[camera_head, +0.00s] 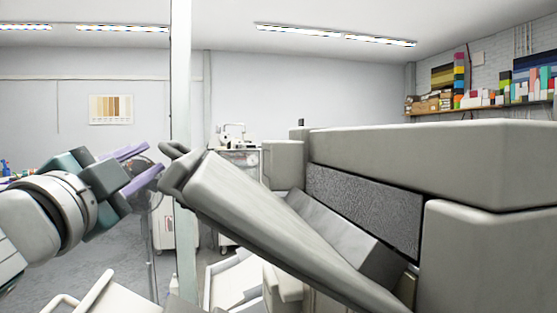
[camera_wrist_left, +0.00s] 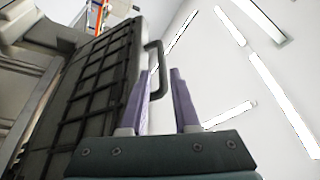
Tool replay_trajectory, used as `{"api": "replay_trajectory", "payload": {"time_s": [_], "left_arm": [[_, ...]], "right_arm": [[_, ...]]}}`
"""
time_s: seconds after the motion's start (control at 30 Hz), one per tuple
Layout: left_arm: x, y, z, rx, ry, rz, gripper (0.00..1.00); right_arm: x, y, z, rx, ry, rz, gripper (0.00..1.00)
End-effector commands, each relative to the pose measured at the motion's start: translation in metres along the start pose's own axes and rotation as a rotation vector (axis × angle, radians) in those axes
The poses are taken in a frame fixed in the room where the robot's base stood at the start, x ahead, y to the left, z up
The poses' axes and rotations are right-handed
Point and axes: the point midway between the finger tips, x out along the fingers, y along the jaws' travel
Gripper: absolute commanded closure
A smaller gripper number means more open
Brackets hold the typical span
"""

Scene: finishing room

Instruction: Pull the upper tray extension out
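A large grey machine (camera_head: 470,160) fills the right of the head view. A long grey tray flap (camera_head: 275,215) slants up and left from its open front. A looped handle (camera_head: 172,172) is at the flap's upper end. My left gripper (camera_head: 155,161) points at this handle from the left, its purple fingers apart. In the left wrist view the flap's ribbed side (camera_wrist_left: 95,85) shows, with the dark handle (camera_wrist_left: 158,68) by the open fingers (camera_wrist_left: 160,75). The handle appears in line with the gap; I cannot tell whether they touch. The upper tray extension is not clearly distinguishable. My right gripper is not in view.
A pale upright post (camera_head: 183,90) stands behind the handle. White equipment (camera_head: 238,155) stands farther back, and a loaded shelf (camera_head: 480,107) is on the right wall. Pale frames (camera_head: 235,280) lie low under the flap. The floor (camera_head: 115,250) below my left gripper looks partly clear.

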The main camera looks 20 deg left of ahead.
Motion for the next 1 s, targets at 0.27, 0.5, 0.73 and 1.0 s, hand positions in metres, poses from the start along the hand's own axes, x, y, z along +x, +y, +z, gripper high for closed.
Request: {"api": "replay_trajectory", "payload": {"time_s": [0.27, 0.5, 0.73, 1.0], "left_arm": [[0.048, -0.004, -0.002, -0.001, -0.002, -0.001, 0.70], [0.081, -0.002, -0.001, -0.002, -0.003, 0.000, 0.70], [0.091, -0.001, -0.001, -0.003, -0.002, 0.002, 0.70], [0.092, -0.001, 0.000, -0.003, -0.002, 0.002, 0.75]], "right_arm": [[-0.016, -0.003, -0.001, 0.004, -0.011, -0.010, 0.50], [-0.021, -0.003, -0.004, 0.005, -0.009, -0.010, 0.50], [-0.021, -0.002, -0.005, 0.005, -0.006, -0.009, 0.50], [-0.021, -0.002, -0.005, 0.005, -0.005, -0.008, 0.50]]}}
